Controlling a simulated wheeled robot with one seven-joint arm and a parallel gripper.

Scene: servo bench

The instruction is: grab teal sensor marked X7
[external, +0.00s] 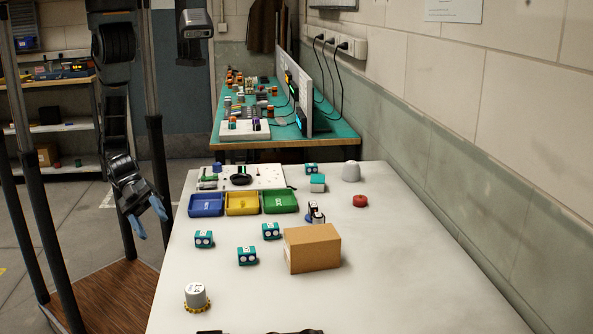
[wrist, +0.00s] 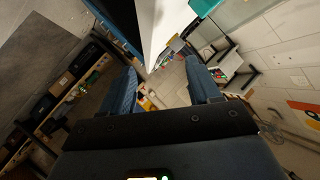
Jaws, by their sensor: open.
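Several small teal sensors with pairs of round white faces are on the white table. One teal sensor (external: 204,239) is at the left, one (external: 247,256) is nearer the front, and one (external: 271,231) is just left of the cardboard box. Another teal sensor (external: 311,169) is at the back, near a teal and grey block (external: 317,183). Their markings are too small to read, so I cannot tell which is X7. My gripper (external: 147,220) hangs off the table's left side, open and empty, apart from every sensor. Its blue fingers show spread in the wrist view (wrist: 168,88).
A cardboard box (external: 312,249) stands mid-table. Blue (external: 206,212), yellow (external: 242,211) and green (external: 281,209) trays sit behind the sensors. A white cylinder on a yellow ring (external: 196,296), a red knob (external: 360,201) and a white cup (external: 351,172) stand around. The front right is clear.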

